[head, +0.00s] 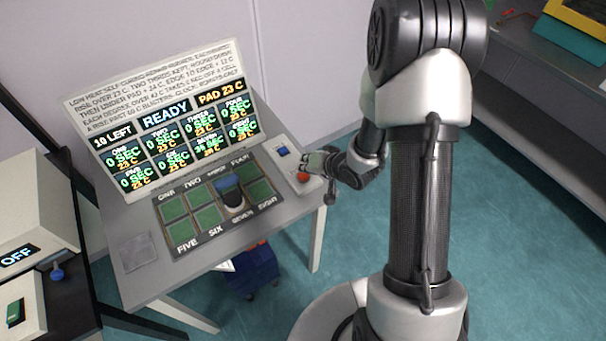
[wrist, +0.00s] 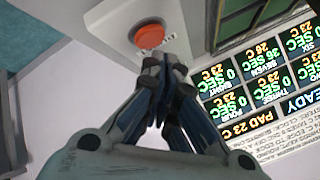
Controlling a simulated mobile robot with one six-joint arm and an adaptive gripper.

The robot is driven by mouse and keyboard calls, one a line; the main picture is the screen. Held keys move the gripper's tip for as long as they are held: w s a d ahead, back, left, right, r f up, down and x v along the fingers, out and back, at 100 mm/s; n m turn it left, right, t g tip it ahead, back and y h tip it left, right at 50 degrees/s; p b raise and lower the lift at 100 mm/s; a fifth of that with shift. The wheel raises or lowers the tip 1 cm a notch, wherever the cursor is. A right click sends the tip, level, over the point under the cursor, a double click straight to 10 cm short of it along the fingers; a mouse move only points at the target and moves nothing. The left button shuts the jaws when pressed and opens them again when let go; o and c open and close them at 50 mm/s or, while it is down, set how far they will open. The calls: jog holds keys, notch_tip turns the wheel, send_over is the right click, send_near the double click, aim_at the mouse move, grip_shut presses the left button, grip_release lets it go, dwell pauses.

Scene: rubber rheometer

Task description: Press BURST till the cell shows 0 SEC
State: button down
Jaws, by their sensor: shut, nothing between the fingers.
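The red button (head: 302,177) sits on the light panel at the right of the console; its label is too small to read in the head view. The red button also shows large in the wrist view (wrist: 150,37). My gripper (head: 310,164) is shut and empty, its fingertips close beside the button. In the wrist view my fingertips (wrist: 168,68) appear just below the button; I cannot tell whether they touch it. The display (head: 165,115) reads 10 LEFT, READY and PAD 23 C. Cell SEVEN (wrist: 267,55) seems to read 36 SEC; the other readable cells show 0 SEC.
A blue switch (head: 283,151) sits above the red button on the same panel. A dark, blue-topped piece (head: 230,190) stands on the green pad grid (head: 182,234). A machine marked OFF (head: 20,256) is at left. A blue bin (head: 252,272) is under the console.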

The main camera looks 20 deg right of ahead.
aim_at(306, 174)
dwell(0.8)
jog(key=shift+f, duration=0.4)
jog(key=shift+s+f+b, duration=0.1)
jog(key=shift+f+b, duration=0.5)
jog(key=shift+f, duration=0.1)
dwell(0.8)
jog(key=shift+r, duration=0.1)
jog(key=shift+r+p, duration=0.9)
jog(key=shift+p, duration=0.05)
notch_tip(306, 174, up, 5)
jog(key=p, duration=0.4)
jog(key=shift+p, duration=0.35)
